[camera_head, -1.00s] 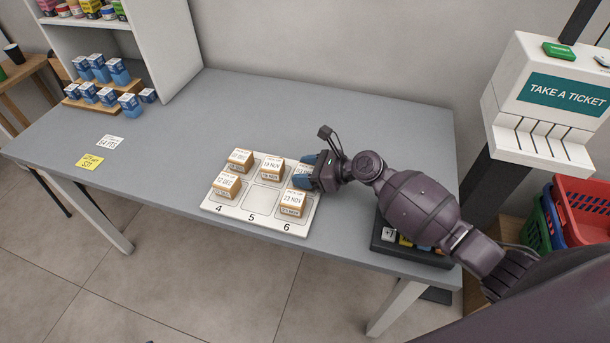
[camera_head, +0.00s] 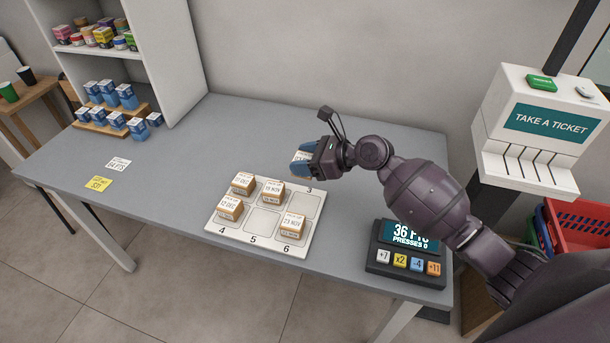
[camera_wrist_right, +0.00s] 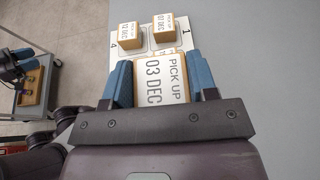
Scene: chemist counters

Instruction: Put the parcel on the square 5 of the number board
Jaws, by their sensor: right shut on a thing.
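The number board (camera_head: 262,220) is a white grid of six squares lying on the grey counter. Small brown parcels with white date labels stand on squares 1 (camera_head: 243,184), 2 (camera_head: 272,192), 4 (camera_head: 230,208) and 6 (camera_head: 292,224). Squares 3 and 5 are bare. My right gripper (camera_head: 301,164) is shut on the parcel marked 03 DEC (camera_wrist_right: 160,82), behind the board's back edge. In the head view the fingers hide most of this parcel. My left gripper does not show in the head view.
A dark keypad with a display (camera_head: 407,250) stands right of the board. Behind it is a ticket machine (camera_head: 545,125). Blue boxes (camera_head: 115,120) on wooden steps stand at the left back. A yellow note (camera_head: 97,184) and a white note lie on the counter. The counter behind the board is largely clear.

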